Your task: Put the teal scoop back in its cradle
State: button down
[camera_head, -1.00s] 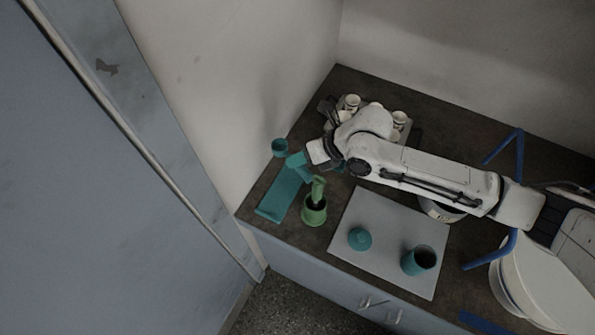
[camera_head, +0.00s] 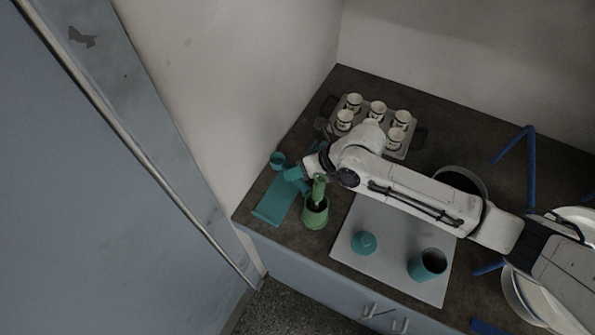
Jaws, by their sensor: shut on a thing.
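The teal scoop shows its round bowl (camera_head: 278,160) to the left of my gripper, near the wall-side edge of the counter. My gripper (camera_head: 303,172) is shut on the scoop; the hold itself is mostly hidden by the wrist. The teal cradle (camera_head: 274,205) is a long flat base on the counter's left end, just below the bowl in the picture. A teal part at the gripper covers its upper end. I cannot tell whether scoop and cradle touch.
A green pot (camera_head: 315,214) with a green upright piece stands close right of the cradle. A grey mat (camera_head: 385,270) bears a teal lidded piece (camera_head: 363,243) and a teal cup (camera_head: 428,264). A tray (camera_head: 366,141) of several white cups is behind. Blue frame (camera_head: 530,170) at right.

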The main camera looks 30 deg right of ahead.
jog(key=c, duration=0.9)
grip_release()
jog(key=shift+c, duration=0.2)
jog(key=shift+d+r+p, duration=0.15)
jog(key=shift+r+p, duration=0.1)
jog(key=shift+p, duration=0.05)
jog(key=p+v, duration=0.5)
jog(key=v, duration=0.6)
jog(key=shift+s+r+p, duration=0.2)
jog(key=shift+p, duration=0.1)
jog(key=shift+d, duration=0.1)
